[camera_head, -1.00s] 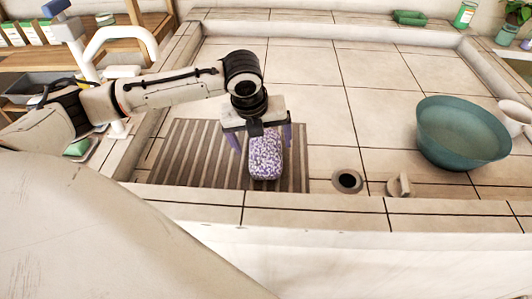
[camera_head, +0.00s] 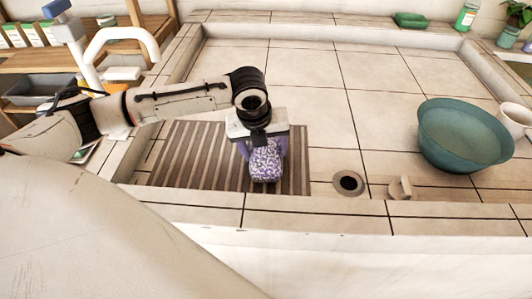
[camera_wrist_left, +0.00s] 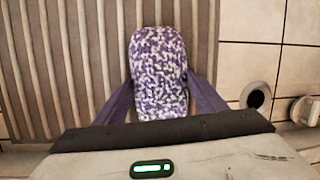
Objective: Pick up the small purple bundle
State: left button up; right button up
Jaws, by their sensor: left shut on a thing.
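The small purple bundle (camera_head: 265,164), speckled purple and white, is at the slatted mat in the basin, near the front wall. My left gripper (camera_head: 264,152) comes down over it from above. Its purple fingers are closed on the bundle's two sides. In the left wrist view the bundle (camera_wrist_left: 159,75) sits between the fingers of the left gripper (camera_wrist_left: 160,98). I cannot tell whether the bundle still touches the mat. My right gripper is not in view.
The slatted mat (camera_head: 190,160) lies on the tiled basin floor. A drain hole (camera_head: 348,183) and a small beige block (camera_head: 399,188) are to its right. A teal bowl (camera_head: 462,140) stands further right, beside a white cup (camera_head: 516,117). The basin's middle is clear.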

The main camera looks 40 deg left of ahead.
aim_at(265, 150)
pick_arm(q)
notch_tip(265, 150, up, 10)
jog(key=p, duration=0.1)
dwell(0.4)
